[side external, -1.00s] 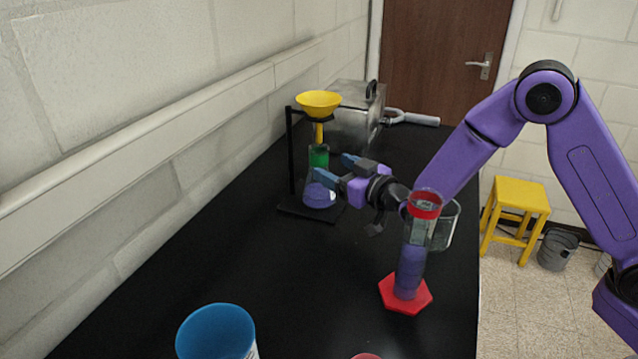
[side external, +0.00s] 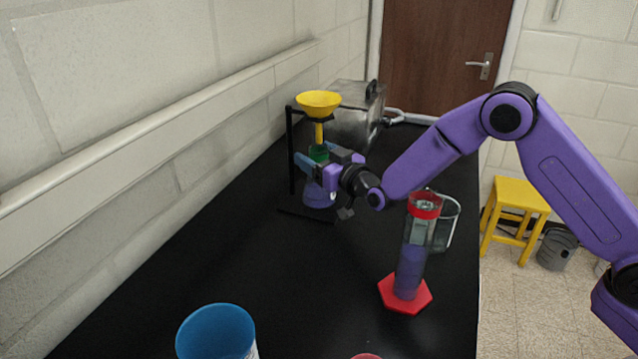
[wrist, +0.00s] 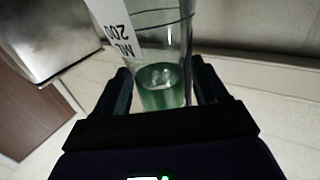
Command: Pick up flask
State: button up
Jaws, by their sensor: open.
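The flask (side external: 319,196) stands on the black stand's base, under the yellow funnel (side external: 318,102). Its lower body looks purple and its neck green in the side view. In the wrist view it is clear glass (wrist: 165,40) with a white, upside-down label and a green part. My gripper (side external: 319,160) is open at the flask's neck, one finger on each side. In the wrist view the green part lies between the fingers (wrist: 163,86). Contact cannot be told. The gripper partly hides the flask in the side view.
A black stand (side external: 290,150) holds the funnel above the flask. A metal box (side external: 352,122) stands behind. A red-based cylinder (side external: 405,294) and a glass beaker (side external: 446,225) stand to the right. A blue cup (side external: 217,335) is in front; the table's middle is clear.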

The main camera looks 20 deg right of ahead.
jog(key=shift+w, duration=0.25)
grip_shut()
jog(key=shift+r, duration=0.2)
